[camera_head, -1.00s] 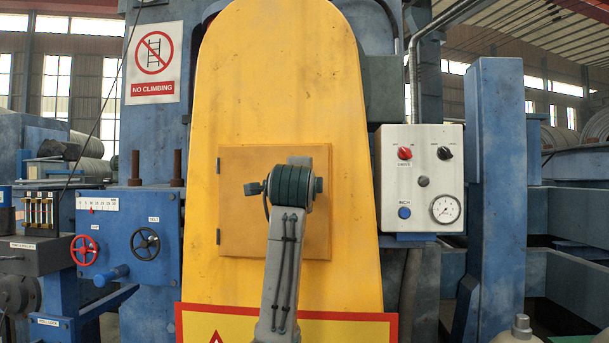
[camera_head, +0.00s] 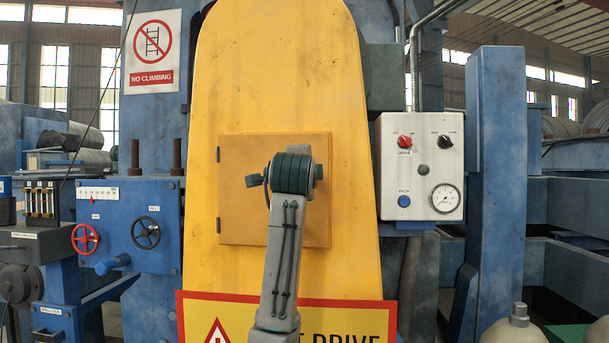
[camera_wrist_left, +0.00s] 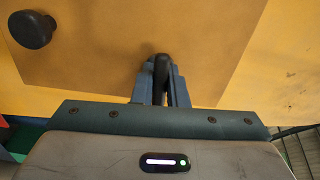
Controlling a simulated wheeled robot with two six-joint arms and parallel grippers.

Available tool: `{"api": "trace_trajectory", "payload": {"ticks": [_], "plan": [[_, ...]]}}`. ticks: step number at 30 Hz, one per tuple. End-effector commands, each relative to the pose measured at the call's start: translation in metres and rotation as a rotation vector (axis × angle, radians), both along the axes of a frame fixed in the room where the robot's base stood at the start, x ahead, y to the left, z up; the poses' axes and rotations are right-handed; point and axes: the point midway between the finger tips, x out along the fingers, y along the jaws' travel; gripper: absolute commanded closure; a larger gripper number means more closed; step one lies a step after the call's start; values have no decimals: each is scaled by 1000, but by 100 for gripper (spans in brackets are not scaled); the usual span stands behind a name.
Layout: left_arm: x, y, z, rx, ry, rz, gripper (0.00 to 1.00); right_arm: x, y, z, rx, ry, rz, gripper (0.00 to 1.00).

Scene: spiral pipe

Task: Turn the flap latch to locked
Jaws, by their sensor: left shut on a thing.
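The flap (camera_head: 235,215) is a square orange-tan panel on the tall yellow cover, flat against it, with hinges on its left edge. My left arm stands in front of it and hides its middle and the left gripper in the head view. In the left wrist view, my left gripper (camera_wrist_left: 161,88) is shut on the dark upright latch handle (camera_wrist_left: 161,66) in front of the flap (camera_wrist_left: 100,55). A round dark knob (camera_wrist_left: 31,29) is at upper left there, apart from the gripper. The latch's markings are not visible. My right gripper is out of view.
A grey control box (camera_head: 419,165) with knobs and a gauge is right of the cover. A blue panel (camera_head: 125,225) with red and black handwheels is at left. A yellow, red-edged warning sign (camera_head: 245,310) is below the flap, partly behind my arm.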

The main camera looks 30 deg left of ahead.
Motion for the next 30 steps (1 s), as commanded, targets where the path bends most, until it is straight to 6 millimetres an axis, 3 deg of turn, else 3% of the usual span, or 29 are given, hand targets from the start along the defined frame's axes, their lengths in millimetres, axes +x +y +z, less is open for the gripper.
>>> {"api": "trace_trajectory", "payload": {"ticks": [30], "plan": [[0, 0, -4, -804, -416, 1, 100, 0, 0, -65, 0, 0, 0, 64]]}}
